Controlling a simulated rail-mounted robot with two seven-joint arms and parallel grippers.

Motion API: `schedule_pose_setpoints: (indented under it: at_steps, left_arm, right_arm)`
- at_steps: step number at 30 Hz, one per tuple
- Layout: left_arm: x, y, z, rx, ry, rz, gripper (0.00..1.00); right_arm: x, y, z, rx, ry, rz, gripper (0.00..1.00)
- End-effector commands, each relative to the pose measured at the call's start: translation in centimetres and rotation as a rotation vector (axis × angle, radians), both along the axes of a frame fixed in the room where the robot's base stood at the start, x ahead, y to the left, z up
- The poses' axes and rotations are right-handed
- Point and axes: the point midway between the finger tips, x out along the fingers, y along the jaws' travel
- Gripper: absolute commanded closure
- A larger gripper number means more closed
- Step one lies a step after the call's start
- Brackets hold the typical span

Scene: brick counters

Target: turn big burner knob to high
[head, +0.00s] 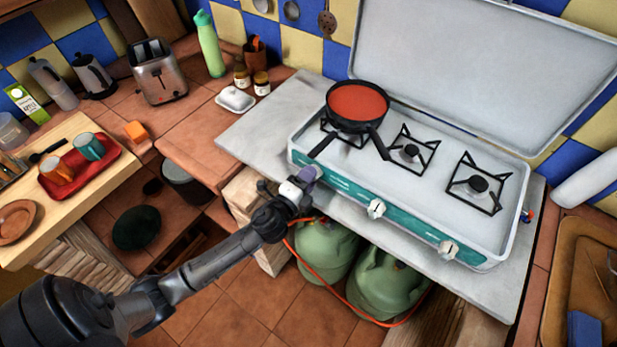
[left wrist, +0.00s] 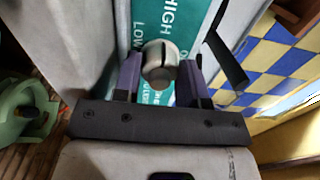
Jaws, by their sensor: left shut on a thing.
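The camping stove (head: 450,215) stands on the grey counter with its lid up. Its green front panel carries two white knobs in plain sight, a middle one (head: 375,208) and a right one (head: 447,250). My left gripper (head: 308,176) is at the panel's left end and hides the knob there in the head view. In the left wrist view my left gripper (left wrist: 160,80) has a finger on each side of that rounded pale knob (left wrist: 159,62) and is shut on it. The knob has a dark slot line. "HIGH" and "LOW" print shows beside it. My right gripper is out of view.
A pan with red contents (head: 357,103) sits on the left burner, its handle reaching over the front edge. Green gas bottles (head: 325,250) with an orange hose stand below. A butter dish (head: 235,99) lies on the counter to the left.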

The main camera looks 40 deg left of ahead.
Motion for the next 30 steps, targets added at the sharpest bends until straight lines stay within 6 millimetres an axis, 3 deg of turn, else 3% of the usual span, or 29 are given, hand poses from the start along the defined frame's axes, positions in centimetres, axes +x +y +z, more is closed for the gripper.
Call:
schedule_pose_setpoints:
  at_steps: [15,16,18,24,30]
  left_arm:
    - [0.0,-0.01,-0.05,-0.015,-0.001,0.0,0.85]
    - [0.0,-0.01,-0.05,-0.015,-0.001,0.0,0.6]
    - [0.0,-0.01,-0.05,-0.015,-0.001,0.0,0.53]
    - [0.0,-0.01,-0.03,-0.015,-0.002,0.0,0.36]
    - [-0.03,-0.02,-0.02,-0.015,-0.002,0.0,0.36]
  right_arm:
    - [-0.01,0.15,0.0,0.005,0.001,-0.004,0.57]
    - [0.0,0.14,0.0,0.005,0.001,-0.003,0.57]
    - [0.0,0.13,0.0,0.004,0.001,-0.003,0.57]
    - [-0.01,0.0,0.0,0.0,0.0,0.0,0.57]
    - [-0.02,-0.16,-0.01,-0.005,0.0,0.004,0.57]
